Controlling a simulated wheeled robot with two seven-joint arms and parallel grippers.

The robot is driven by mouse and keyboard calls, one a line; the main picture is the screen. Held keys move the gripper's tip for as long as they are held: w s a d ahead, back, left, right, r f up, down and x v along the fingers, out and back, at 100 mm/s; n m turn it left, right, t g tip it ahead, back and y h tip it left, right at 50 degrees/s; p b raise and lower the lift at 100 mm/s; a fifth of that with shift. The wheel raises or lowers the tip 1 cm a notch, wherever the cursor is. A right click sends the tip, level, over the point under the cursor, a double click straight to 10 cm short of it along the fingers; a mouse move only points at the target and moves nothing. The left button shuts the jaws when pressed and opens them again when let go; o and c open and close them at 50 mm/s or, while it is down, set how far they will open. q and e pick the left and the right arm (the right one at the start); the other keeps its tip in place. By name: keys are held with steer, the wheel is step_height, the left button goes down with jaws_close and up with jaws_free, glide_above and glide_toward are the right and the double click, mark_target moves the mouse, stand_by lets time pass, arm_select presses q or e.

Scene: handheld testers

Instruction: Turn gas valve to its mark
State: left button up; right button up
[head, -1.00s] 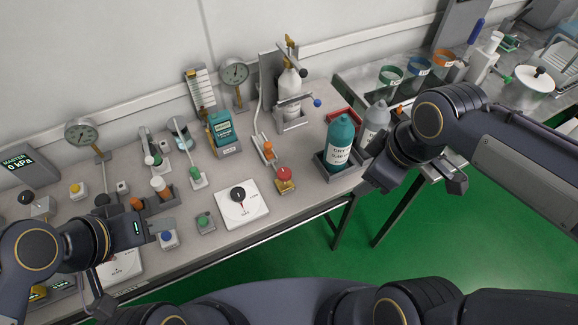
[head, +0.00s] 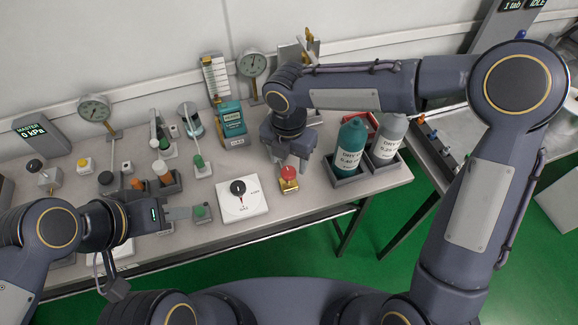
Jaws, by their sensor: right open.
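A red round knob (head: 289,173) sits on a small brass base at the bench's front. A white plate (head: 254,208) to its left carries a black knob (head: 238,188) with a pointer and small printed marks. I cannot tell for sure which of these is the gas valve. My right gripper (head: 291,164) points down just above or behind the red knob, open; I cannot tell whether it touches.
Teal and grey bottles (head: 350,148) stand in a holder right of the red knob. A teal handheld tester (head: 230,119) and gauges (head: 252,65) stand behind. My right arm hides most of the gas cylinder. Small buttons and holders crowd the left.

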mark_target(289, 171)
steer(key=shift+f, duration=1.8)
steer(key=shift+c, duration=0.3)
steer(key=c, duration=0.9)
